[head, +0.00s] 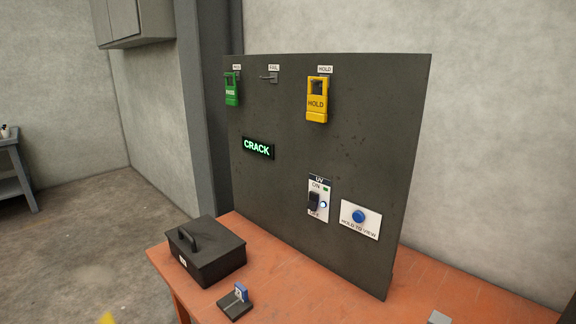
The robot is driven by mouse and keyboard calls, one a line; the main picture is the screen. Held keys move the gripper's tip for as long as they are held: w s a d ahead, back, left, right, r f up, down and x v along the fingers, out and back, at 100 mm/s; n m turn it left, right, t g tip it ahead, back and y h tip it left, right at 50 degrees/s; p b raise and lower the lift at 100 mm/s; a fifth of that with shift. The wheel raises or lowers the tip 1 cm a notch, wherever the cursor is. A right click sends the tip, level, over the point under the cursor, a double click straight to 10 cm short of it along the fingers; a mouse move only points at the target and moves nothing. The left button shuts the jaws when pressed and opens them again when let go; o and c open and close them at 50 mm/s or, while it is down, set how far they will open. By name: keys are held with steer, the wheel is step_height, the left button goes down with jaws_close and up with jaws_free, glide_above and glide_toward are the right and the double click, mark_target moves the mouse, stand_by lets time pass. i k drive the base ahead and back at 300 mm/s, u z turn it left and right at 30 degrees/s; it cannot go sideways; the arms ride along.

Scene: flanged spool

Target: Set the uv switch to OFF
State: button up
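The uv switch (314,201) is a black lever on a white plate headed "UV", low on the dark upright panel (285,185). "ON" is printed above the lever and "OFF" below it. The lever is too small here to tell for certain which way it is set. A small green mark (325,189) is beside "ON", and a bluish-white lamp (323,205) glows to the right of the lever. My gripper is not in view.
A blue "HOLD TO VIEW" button (359,216) is close right of the switch. A green tag (231,90), a yellow HOLD tag (317,100) and a lit "CRACK" sign (258,148) are higher up. A black box (205,252) and small stand (235,302) occupy the orange bench (165,262).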

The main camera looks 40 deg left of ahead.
mark_target(313, 197)
steer(key=k, duration=1.35)
steer(key=u, duration=0.75)
steer(key=i, duration=1)
steer(key=z, duration=0.1)
